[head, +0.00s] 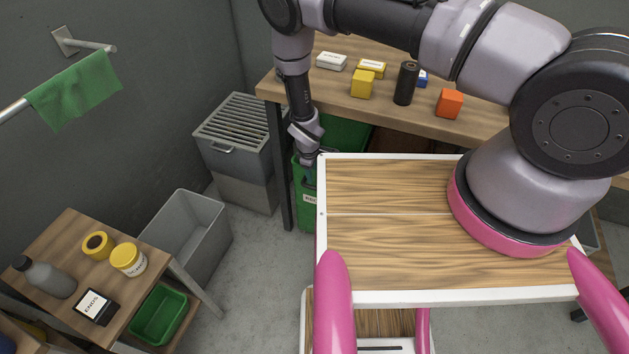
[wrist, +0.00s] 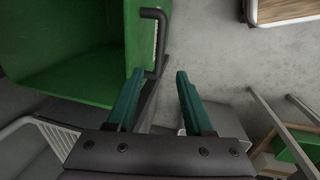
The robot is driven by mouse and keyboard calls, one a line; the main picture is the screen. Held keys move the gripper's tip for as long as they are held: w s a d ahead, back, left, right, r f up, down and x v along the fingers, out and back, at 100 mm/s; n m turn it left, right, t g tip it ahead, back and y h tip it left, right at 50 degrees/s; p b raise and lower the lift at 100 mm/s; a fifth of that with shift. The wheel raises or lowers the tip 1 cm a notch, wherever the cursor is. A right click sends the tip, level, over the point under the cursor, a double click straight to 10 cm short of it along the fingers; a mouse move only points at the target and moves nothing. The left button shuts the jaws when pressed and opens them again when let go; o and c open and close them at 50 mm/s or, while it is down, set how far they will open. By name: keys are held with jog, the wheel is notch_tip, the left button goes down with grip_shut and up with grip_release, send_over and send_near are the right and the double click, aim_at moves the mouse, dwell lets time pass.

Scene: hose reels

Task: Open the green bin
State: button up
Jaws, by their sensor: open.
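The green bin (head: 306,205) stands under the wooden bench, left of centre in the head view, partly hidden by my arm and a wood-topped surface. Its green wall fills the upper left of the wrist view (wrist: 65,80), where I look into its hollow, empty-looking inside. A dark bar handle (wrist: 161,42) sticks out from its front panel. My gripper (wrist: 160,74) is open, with teal fingers and nothing held. The lower end of the handle shows near and between the fingertips; I cannot tell whether they touch. In the head view my gripper points down beside the bin.
A grey slatted cabinet (head: 238,135) and an empty grey crate (head: 187,228) stand to the left. The bench (head: 330,90) carries blocks and a black cylinder (head: 406,83). A low table (head: 62,240) with jars is at the left. Some floor is bare between them.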

aim_at(315, 187)
jog(key=f, duration=0.3)
jog(key=w+f, duration=0.1)
jog(key=f, duration=0.6)
jog(key=shift+w+d, duration=0.35)
jog(key=shift+w, duration=0.05)
grip_shut()
dwell(0.9)
